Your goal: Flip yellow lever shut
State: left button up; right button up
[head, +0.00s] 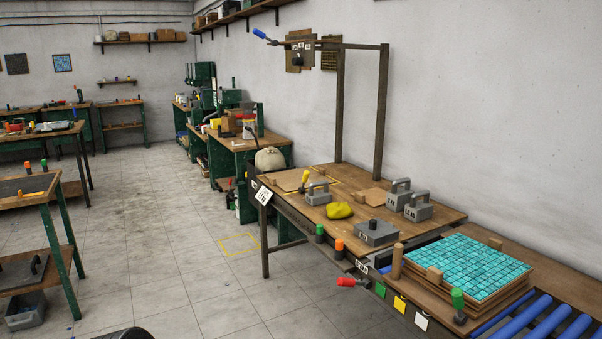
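Neither of my grippers is in view, and nothing touches the lever.
A yellow cloth (339,210) and grey handled blocks (376,233) lie on the bench. A teal mosaic sheet (470,265) sits at right. A red lever (350,283) juts out in front; a green lever (458,299) stands near the mosaic.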

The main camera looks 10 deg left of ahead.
aim_at(302, 189)
jog(key=i+j, duration=0.25)
jog(key=i+j+z, duration=0.1)
jog(key=i+j, duration=0.2)
jog(key=j, duration=0.15)
jog(key=i+j, duration=0.25)
jog(key=j, duration=0.15)
jog(key=i+j+z, duration=0.1)
jog(key=i+j, duration=0.4)
jog(key=j, duration=0.25)
jog(key=i+j+z, duration=0.1)
jog(key=i+j, duration=0.15)
jog(key=j, duration=0.15)
jog(key=i+j+u, duration=0.15)
jog(key=i+j, duration=0.5)
jog(key=j, duration=0.25)
jog(key=i+j+u, duration=0.2)
jog(key=i+j, duration=0.5)
jog(key=j, duration=0.05)
